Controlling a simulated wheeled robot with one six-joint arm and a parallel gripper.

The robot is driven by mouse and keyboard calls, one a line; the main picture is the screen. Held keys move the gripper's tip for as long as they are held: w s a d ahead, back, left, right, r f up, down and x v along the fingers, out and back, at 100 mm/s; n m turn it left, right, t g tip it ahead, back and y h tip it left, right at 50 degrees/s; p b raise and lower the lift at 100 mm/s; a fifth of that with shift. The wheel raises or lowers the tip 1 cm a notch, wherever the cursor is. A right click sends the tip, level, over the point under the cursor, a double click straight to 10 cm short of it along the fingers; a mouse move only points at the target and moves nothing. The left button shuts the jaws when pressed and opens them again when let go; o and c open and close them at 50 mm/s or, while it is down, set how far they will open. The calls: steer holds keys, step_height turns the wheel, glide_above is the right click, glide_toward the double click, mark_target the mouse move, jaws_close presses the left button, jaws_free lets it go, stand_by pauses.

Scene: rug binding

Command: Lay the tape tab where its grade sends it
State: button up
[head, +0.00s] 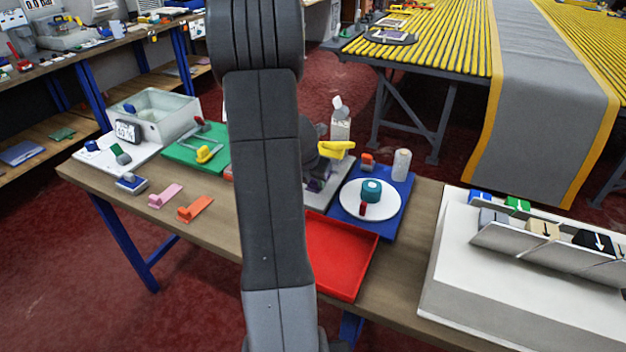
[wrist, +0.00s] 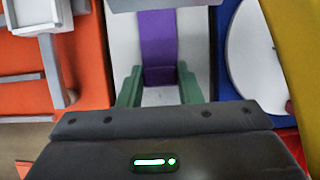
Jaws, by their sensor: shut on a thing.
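A purple tab (wrist: 158,35), seemingly the tape tab, lies lengthwise ahead of my gripper in the wrist view. Its darker raised block sits between the green fingertips of my gripper (wrist: 159,82), which is shut on it. A pale grey plate (wrist: 193,38) shows behind the tab; I cannot tell whether the two touch. A pink tab (head: 165,196) and an orange tab (head: 194,208) lie on the bench at left.
A red tray (head: 340,258) lies at the bench front. A blue mat (head: 398,212) holds a white disc (head: 352,207) with a teal roll. A yellow object (head: 337,149) stands close behind my gripper. A white sloped rack (head: 515,285) with several slots stands right.

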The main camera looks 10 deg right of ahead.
steer(key=o, duration=1.1)
steer(key=shift+r, duration=0.25)
steer(key=p+v, duration=0.1)
steer(key=v, duration=1)
steer(key=shift+s+r, duration=0.1)
steer(key=shift+r, duration=0.25)
steer(key=b+x, duration=0.1)
steer(key=x, duration=1.1)
steer(key=shift+f, duration=0.45)
steer(key=shift+a+r+p, duration=0.2)
steer(key=shift+r+p, duration=0.15)
steer(key=shift+r, duration=0.25)
steer(key=shift+d, duration=0.1)
